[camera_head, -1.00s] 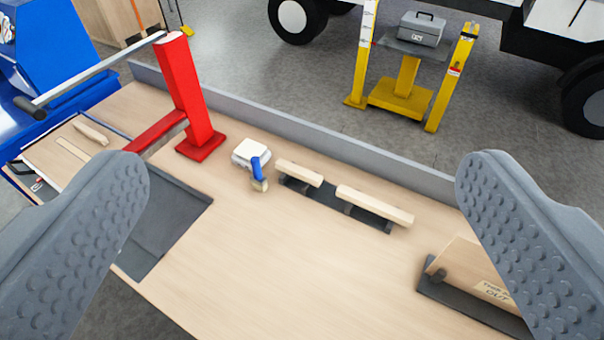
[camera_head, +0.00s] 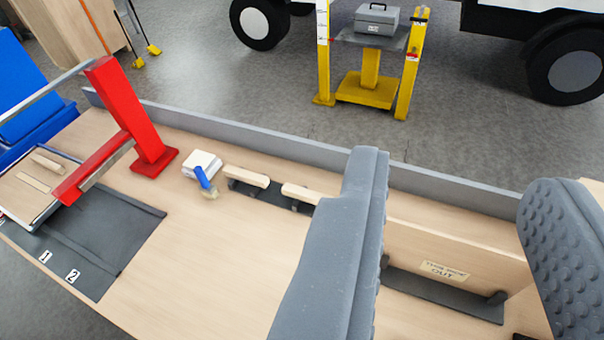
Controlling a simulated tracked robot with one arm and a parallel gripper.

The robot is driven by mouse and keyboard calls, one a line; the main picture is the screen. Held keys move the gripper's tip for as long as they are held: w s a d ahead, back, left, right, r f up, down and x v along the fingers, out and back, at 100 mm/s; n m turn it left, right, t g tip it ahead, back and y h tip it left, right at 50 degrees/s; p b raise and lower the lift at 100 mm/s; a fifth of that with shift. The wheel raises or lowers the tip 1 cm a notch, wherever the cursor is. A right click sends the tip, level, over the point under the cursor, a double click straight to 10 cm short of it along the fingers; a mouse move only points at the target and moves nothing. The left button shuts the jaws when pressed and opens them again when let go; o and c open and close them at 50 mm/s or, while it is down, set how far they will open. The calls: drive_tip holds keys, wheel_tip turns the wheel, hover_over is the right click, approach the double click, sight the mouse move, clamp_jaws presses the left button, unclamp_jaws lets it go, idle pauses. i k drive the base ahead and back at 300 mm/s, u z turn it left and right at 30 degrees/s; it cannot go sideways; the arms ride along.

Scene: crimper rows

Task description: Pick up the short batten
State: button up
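Two pale battens rest on a dark rack on the bench. The short batten (camera_head: 247,177) is the left one, fully in view. The longer batten (camera_head: 299,192) is to its right, its right part hidden behind my left finger. My gripper (camera_head: 457,172) is open, with nothing seen between its grey fingers. Its left finger is to the right of the short batten in the picture, apart from it. Its right finger is at the right edge.
A red press (camera_head: 125,115) stands further left. A wooden panel on a dark base (camera_head: 440,293) is at right. A grey ledge (camera_head: 240,128) runs along the back.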

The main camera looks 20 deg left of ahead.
sight(262, 180)
drive_tip(key=z, duration=2.7)
drive_tip(key=k, duration=2)
drive_tip(key=u, duration=1.9)
drive_tip(key=i, duration=0.95)
drive_tip(key=u, duration=0.1)
